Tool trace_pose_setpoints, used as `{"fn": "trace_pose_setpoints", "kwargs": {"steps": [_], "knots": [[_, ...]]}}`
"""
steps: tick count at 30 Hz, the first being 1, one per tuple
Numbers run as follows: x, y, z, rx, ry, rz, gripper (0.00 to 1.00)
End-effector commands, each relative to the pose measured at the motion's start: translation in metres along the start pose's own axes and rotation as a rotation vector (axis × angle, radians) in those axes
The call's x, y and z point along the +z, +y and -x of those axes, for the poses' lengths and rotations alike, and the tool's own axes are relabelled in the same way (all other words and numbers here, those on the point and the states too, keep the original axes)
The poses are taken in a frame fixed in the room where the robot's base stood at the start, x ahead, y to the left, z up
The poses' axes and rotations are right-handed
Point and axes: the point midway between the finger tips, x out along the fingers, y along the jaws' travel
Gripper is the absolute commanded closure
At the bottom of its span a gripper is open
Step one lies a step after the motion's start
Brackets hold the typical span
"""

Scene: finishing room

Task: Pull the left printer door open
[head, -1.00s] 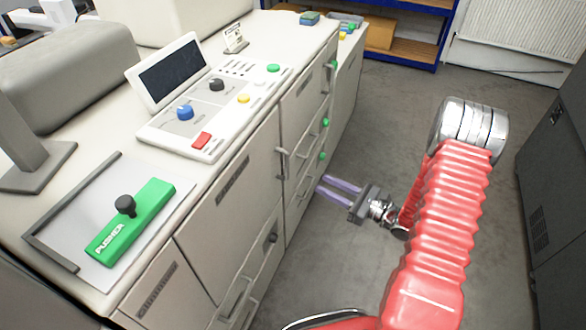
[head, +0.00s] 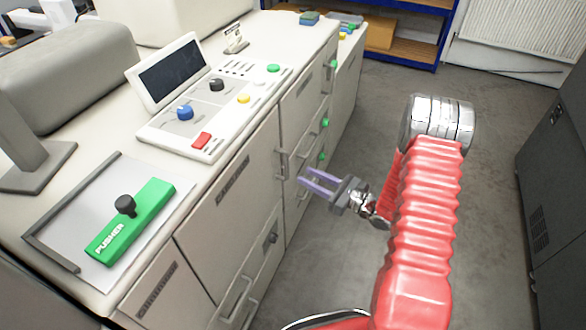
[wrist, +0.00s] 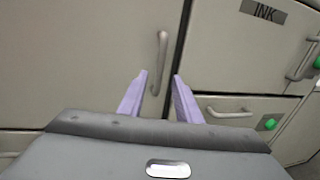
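The left printer door (head: 225,205) is a large cream panel in the printer's front and looks shut. Its upright metal handle (head: 282,165) is near the door's right edge. In the wrist view the door (wrist: 75,55) fills the left side, with the handle (wrist: 161,52) just left of the dark seam. My gripper (head: 306,176) is open and empty, with two lilac fingers pointing at the printer. In the wrist view the gripper (wrist: 159,76) has its fingertips on either side of the handle's line. The fingers look short of the handle; contact is not visible.
Right of the seam are a door labelled INK (wrist: 262,10) and a drawer with a horizontal handle (wrist: 228,113). Green knobs (head: 325,122) stick out along the printer's front. A dark cabinet (head: 555,180) stands at the right. The grey floor (head: 490,220) between is clear.

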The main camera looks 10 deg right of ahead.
Motion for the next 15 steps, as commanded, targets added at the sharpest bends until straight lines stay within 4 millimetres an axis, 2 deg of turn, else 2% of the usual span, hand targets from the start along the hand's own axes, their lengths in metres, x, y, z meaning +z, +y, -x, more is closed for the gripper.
{"fn": "trace_pose_setpoints", "kwargs": {"steps": [9,15], "knots": [[0.0,0.001,-0.048,0.004,0.0,0.001,0.69],[0.001,0.001,-0.069,0.002,-0.001,0.001,0.69]]}}
